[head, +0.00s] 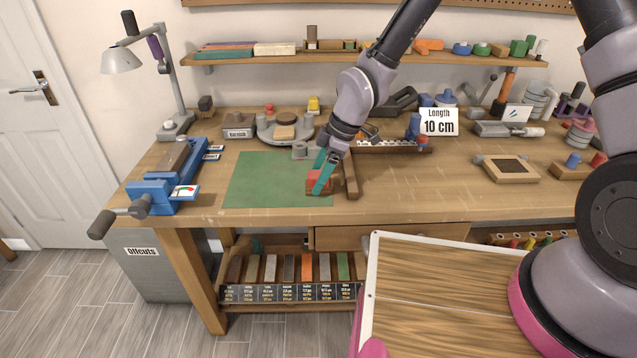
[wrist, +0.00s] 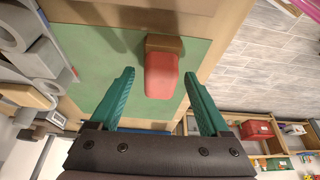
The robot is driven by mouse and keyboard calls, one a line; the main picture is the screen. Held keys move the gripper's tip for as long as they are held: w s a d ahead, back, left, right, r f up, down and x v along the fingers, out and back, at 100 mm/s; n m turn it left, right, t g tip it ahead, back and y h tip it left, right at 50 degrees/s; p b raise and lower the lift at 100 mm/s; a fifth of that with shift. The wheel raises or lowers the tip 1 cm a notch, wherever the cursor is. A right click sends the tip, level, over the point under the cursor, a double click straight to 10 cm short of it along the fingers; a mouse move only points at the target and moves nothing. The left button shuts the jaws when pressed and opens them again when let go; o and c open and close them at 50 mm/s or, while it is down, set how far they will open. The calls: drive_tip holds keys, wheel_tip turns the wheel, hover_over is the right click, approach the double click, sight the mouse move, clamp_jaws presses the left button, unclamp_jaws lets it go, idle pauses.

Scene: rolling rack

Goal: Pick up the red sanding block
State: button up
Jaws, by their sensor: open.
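The red sanding block (head: 313,177) has a red upper part and a brown part. It sits near the front right edge of the green mat (head: 262,180) on the workbench. In the wrist view the red sanding block (wrist: 161,77) appears between my fingertips, with the brown part farther up the picture. My gripper (head: 317,182) has teal fingers, open and empty, pointing down at the block. In the wrist view my gripper (wrist: 159,76) has a visible gap on both sides of the block. In the head view the front finger hides part of it.
A wooden bar (head: 350,177) lies just right of the mat. A round turntable (head: 285,130) stands behind the mat, and a blue vise (head: 165,185) is at the left. The left part of the mat is clear. A "Length 10 cm" sign (head: 438,122) stands at the back.

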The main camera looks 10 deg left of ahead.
sight(318, 173)
clamp_jaws()
wheel_tip(318, 173, up, 10)
drive_tip(key=shift+f, duration=0.1)
idle(0.6)
